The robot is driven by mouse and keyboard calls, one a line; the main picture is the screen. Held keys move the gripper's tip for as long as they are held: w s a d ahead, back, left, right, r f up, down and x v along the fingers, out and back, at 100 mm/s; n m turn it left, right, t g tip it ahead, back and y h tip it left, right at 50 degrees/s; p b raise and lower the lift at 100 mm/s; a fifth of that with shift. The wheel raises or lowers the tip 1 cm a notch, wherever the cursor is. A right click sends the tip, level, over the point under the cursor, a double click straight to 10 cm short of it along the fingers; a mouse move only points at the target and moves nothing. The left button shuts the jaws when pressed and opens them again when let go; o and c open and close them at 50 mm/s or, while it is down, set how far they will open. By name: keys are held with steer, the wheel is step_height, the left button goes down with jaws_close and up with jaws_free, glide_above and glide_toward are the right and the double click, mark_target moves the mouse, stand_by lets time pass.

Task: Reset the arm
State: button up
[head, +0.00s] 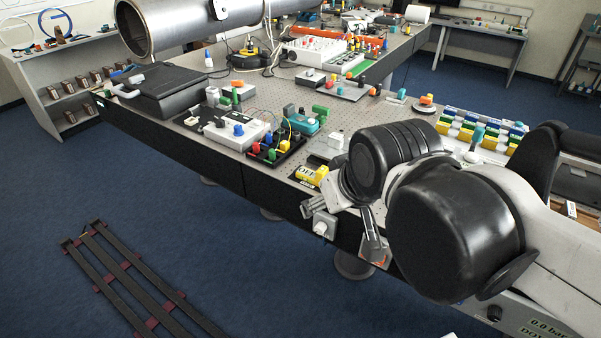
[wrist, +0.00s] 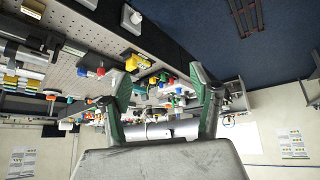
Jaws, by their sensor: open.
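My arm reaches in from the right in the head view, in front of the table's near edge. My gripper (head: 346,226) is beside that edge, near a grey box with a white knob (head: 322,224) on the table's side. In the wrist view my gripper (wrist: 162,80) has its two green-grey fingers spread wide, with nothing between them. The wrist picture is rolled over, with the table at the upper left and the floor at the upper right. Whether the gripper touches the table edge cannot be told.
The perforated table (head: 345,112) carries a white control box (head: 235,131), a black case (head: 157,90), yellow and blue blocks (head: 480,130) and a large grey pipe (head: 190,20). A dark rail frame (head: 135,275) lies on the blue floor at left. The floor before the table is otherwise clear.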

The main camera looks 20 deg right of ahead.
steer(key=shift+s+a+f+m, duration=0.15)
steer(key=shift+s+f+m, duration=0.25)
steer(key=shift+s+f, duration=0.15)
step_height(320, 180, down, 6)
steer(key=b, duration=0.5)
steer(key=shift+r+b, duration=0.15)
steer(key=shift+b, duration=0.2)
